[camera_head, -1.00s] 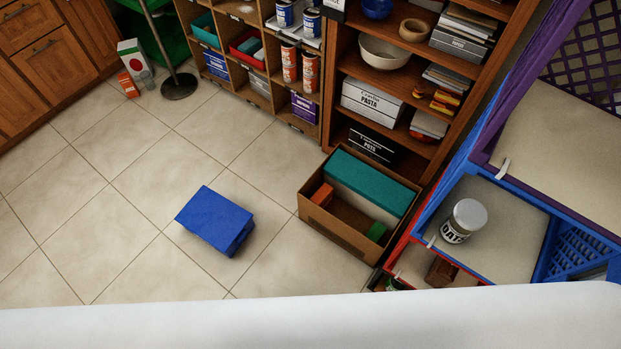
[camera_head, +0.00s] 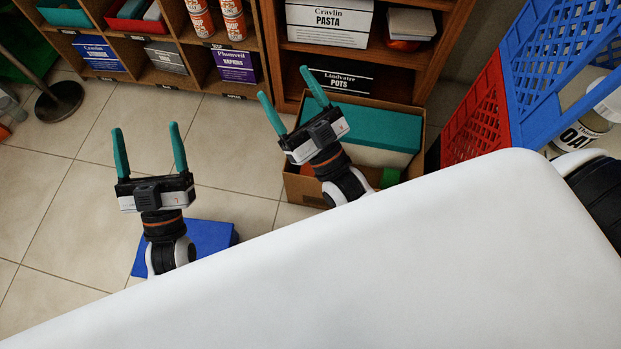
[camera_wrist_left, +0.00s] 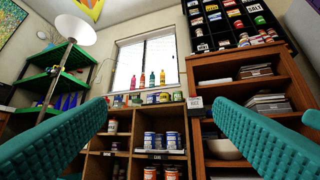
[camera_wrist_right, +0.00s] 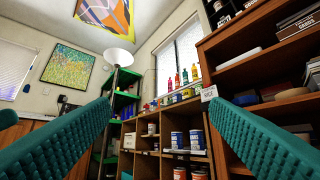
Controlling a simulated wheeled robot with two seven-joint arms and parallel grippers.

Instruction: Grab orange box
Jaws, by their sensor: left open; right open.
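A small orange thing (camera_head: 5,132) shows at the far left edge of the head view, on the floor and mostly cut off. A cardboard box (camera_head: 297,190) stands on the floor behind my right gripper; the orange block inside it is mostly hidden by that gripper. My left gripper (camera_head: 146,128) is open and empty, pointing up, above and beyond a blue box (camera_head: 212,238) on the floor. My right gripper (camera_head: 286,83) is open and empty, in front of the cardboard box. Both wrist views show spread teal fingers with nothing between them.
A teal box (camera_head: 375,127) and a green block (camera_head: 391,177) lie in the cardboard box. Wooden shelves (camera_head: 270,40) line the back. Red (camera_head: 478,120) and blue crates (camera_head: 545,75) stand at the right. Tiled floor (camera_head: 60,225) is free at the left.

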